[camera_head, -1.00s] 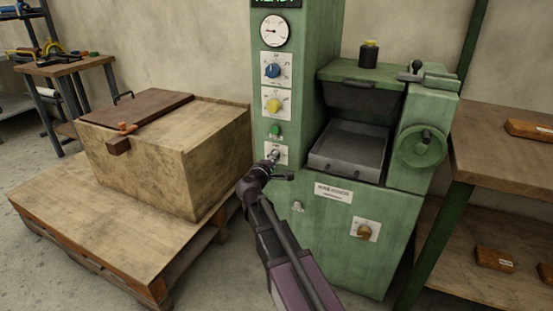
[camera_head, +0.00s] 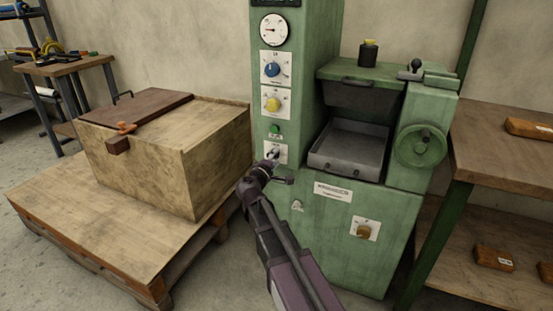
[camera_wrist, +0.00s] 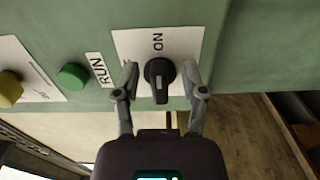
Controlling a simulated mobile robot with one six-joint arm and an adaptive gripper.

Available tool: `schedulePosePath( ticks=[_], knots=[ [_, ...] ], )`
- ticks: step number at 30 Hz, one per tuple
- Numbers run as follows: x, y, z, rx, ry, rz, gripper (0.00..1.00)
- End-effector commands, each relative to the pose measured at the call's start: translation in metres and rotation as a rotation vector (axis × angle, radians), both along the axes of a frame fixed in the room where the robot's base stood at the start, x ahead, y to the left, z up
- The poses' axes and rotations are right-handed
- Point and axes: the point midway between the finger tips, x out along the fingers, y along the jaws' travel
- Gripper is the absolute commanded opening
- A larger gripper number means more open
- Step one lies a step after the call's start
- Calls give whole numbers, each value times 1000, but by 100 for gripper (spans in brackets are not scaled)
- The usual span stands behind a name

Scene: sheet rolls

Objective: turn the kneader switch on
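The kneader switch is a black rotary knob (camera_wrist: 159,74) on a white plate (camera_wrist: 190,42) in the wrist view. An "ON" label stands above the knob in that picture. The knob's bar lies upright there, with a light mark at its lower end, away from the label. My gripper (camera_wrist: 163,82) is open, with one finger on each side of the knob; I cannot tell whether either finger touches it. In the head view my gripper (camera_head: 271,158) is at the switch plate low on the green column and covers most of the knob.
A green button (camera_head: 275,129), a yellow knob (camera_head: 273,104) and a blue knob (camera_head: 272,70) sit above the switch plate. The machine's tray (camera_head: 350,150) is to the right. A wooden box (camera_head: 210,150) on a pallet (camera_head: 85,235) stands close on the left.

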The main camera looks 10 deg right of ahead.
Motion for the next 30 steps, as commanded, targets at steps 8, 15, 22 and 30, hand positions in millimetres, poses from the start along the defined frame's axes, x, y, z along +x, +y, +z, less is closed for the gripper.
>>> schedulePosePath(
  ticks=[8,15,22,30],
  knots=[
    [2,1,1,-1,0,3,57],
    [-5,6,1,-3,0,4,57],
    [-27,21,1,-3,0,5,57],
    [-64,47,1,-1,0,6,57]
  ],
)
